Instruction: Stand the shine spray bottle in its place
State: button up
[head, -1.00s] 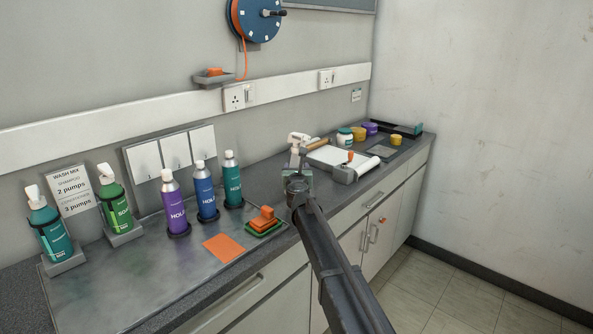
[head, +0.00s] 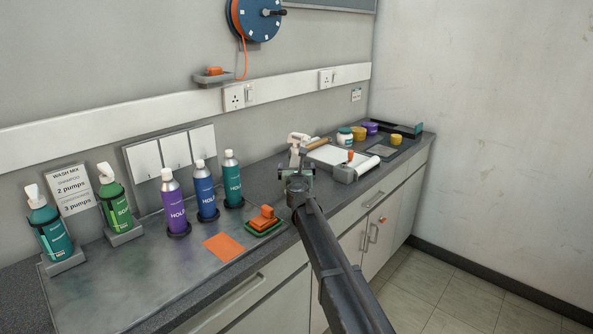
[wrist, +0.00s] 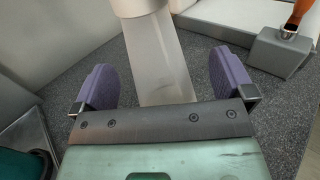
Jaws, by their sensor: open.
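In the wrist view the pale bottle (wrist: 160,62) shows between the two purple fingers of my gripper (wrist: 165,85), with a gap on either side. The fingers are open and touch nothing that I can see. The bottle's label and its marked place cannot be made out.
A grey block with an orange handle (wrist: 280,50) is close at the right. Jars (head: 344,136) stand farther back.

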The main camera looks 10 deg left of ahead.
jog(key=shift+s+d, duration=0.2)
jog(key=shift+s, duration=1.3)
jog(key=shift+s+d, duration=0.15)
jog(key=shift+s, duration=1.35)
jog(key=shift+s+d, duration=0.2)
jog(key=shift+s, duration=1.3)
